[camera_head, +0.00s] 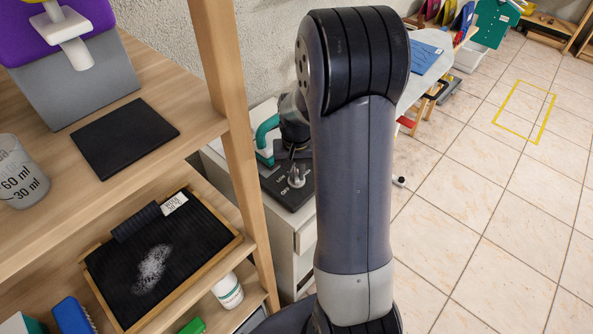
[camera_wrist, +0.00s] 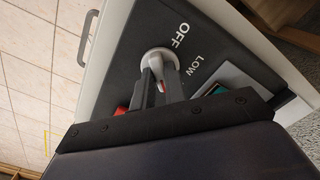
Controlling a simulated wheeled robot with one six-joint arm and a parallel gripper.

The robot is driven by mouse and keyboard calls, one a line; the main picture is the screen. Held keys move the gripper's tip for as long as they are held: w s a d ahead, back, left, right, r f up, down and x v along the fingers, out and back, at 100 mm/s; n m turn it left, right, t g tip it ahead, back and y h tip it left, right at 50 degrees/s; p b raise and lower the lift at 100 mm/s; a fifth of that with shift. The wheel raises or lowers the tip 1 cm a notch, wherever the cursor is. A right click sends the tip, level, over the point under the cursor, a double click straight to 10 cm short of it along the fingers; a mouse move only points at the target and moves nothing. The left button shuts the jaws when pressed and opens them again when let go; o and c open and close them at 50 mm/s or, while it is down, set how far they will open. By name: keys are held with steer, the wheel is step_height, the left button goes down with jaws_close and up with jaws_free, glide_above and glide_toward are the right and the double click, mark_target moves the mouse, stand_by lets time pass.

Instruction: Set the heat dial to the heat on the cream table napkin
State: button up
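The heat dial (camera_wrist: 156,57) is a pale grey knob on a dark panel (camera_wrist: 205,35) with the words OFF and LOW beside it. In the head view the dial (camera_head: 296,177) sits on the same panel, beyond the shelf. My gripper (camera_wrist: 163,74) is at the dial in the wrist view, its two narrow fingers close together at the knob, seemingly shut on it. The fingers cover part of the dial, so its pointer and full scale are hidden. No cream table napkin is recognisable in either view.
A wooden shelf (camera_head: 228,90) stands close on the left, with a black board (camera_head: 125,138) and a beaker (camera_head: 18,172). A teal curved handle (camera_head: 267,138) is near the panel. Tiled floor (camera_head: 480,220) is open on the right.

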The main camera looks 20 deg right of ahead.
mark_target(297, 175)
jaws_close()
steer(key=shift+m, duration=0.3)
steer(key=m, duration=0.8)
steer(key=shift+b, duration=0.3)
steer(key=shift+m, duration=0.5)
steer(key=o, duration=0.5)
jaws_free()
steer(key=shift+o, duration=0.2)
steer(key=shift+r, duration=0.15)
step_height(297, 175, up, 10)
steer(key=shift+r, duration=0.25)
